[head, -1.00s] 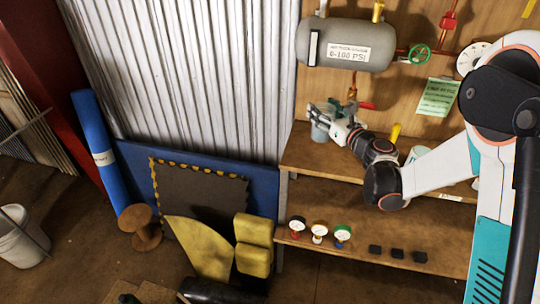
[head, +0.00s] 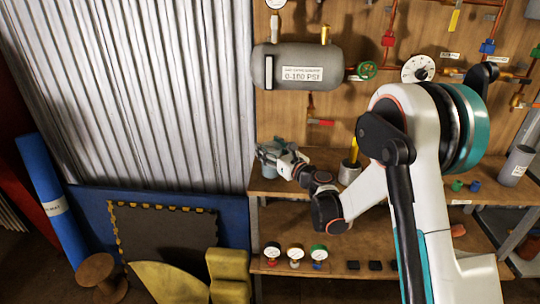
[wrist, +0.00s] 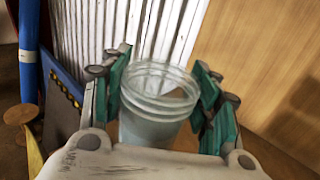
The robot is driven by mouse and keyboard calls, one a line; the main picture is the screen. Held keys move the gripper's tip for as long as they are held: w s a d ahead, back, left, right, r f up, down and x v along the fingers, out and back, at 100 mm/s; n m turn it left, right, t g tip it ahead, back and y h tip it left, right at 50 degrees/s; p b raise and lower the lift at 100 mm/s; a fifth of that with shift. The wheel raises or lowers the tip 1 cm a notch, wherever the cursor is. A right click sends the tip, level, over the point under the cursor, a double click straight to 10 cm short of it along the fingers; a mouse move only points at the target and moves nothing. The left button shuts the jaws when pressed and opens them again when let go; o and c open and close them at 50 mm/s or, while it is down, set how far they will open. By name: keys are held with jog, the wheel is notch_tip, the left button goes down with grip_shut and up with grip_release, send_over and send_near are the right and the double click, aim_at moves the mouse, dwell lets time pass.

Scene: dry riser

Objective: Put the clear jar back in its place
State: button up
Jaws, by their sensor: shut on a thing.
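The clear jar (wrist: 155,105) is between the green-padded fingers of my gripper (wrist: 165,95) in the wrist view, upright with its threaded rim up. In the head view the jar (head: 268,160) shows as a small greyish shape at the left end of the upper shelf (head: 385,188). My gripper (head: 283,158) is shut on it there. I cannot tell whether the jar's base touches the shelf; the fingers and wrist hide part of it.
A grey tank (head: 297,68) and pipes with valves hang on the wooden board above. A grey cup (head: 349,172) and another grey container (head: 516,165) stand on the upper shelf. Several gauges (head: 295,254) sit on the lower shelf. Corrugated metal (head: 120,90) is to the left.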

jog(key=shift+f, duration=0.4)
jog(key=shift+f, duration=0.15)
jog(key=o, duration=1.6)
